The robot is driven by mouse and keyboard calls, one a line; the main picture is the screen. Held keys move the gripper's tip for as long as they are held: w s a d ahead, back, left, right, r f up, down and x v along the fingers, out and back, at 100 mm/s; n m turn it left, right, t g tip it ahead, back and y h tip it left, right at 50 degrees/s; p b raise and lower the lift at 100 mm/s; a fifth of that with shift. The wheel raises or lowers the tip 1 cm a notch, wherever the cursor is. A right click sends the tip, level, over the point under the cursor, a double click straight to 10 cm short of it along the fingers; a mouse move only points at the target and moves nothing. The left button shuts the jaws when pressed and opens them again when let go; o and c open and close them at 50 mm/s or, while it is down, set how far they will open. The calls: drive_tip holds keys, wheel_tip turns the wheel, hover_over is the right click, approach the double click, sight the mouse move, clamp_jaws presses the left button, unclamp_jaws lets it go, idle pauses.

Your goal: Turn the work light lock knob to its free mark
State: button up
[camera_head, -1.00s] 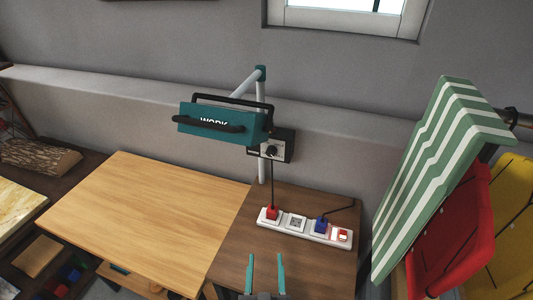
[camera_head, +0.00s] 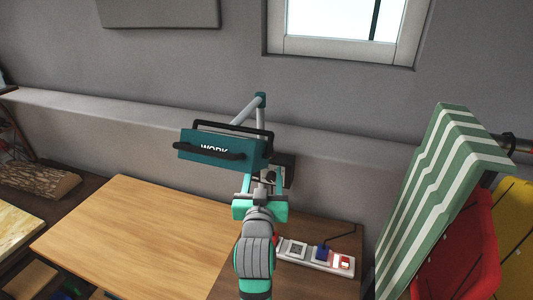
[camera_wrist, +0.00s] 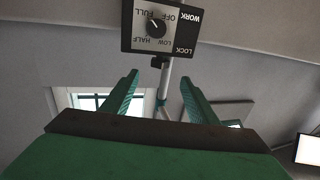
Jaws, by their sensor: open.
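The teal work light (camera_head: 222,146) hangs on a pole against the wall. Its dark control box (camera_head: 289,170) is partly hidden behind my arm and gripper in the head view. In the wrist view the control box (camera_wrist: 162,27) shows at the top, turned over, with a round dark knob (camera_wrist: 156,27). I read WORK, LOCK, OFF, FULL, HALF and LOW on it; I see no readable free mark. The knob's exact pointing is too small to tell. My gripper (camera_wrist: 159,77) is open and empty, its fingers apart from the knob. It also shows in the head view (camera_head: 263,182).
A white power strip (camera_head: 317,255) with plugs lies on the dark bench below, partly behind my arm. A light wooden board (camera_head: 130,235) is at left. A striped green folding chair (camera_head: 430,200) and a red one (camera_head: 460,250) stand at right.

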drive_tip(key=w, duration=1.1)
drive_tip(key=shift+d+r, duration=0.1)
drive_tip(key=shift+d, duration=0.2)
drive_tip(key=shift+s, duration=0.1)
drive_tip(key=c, duration=1.1)
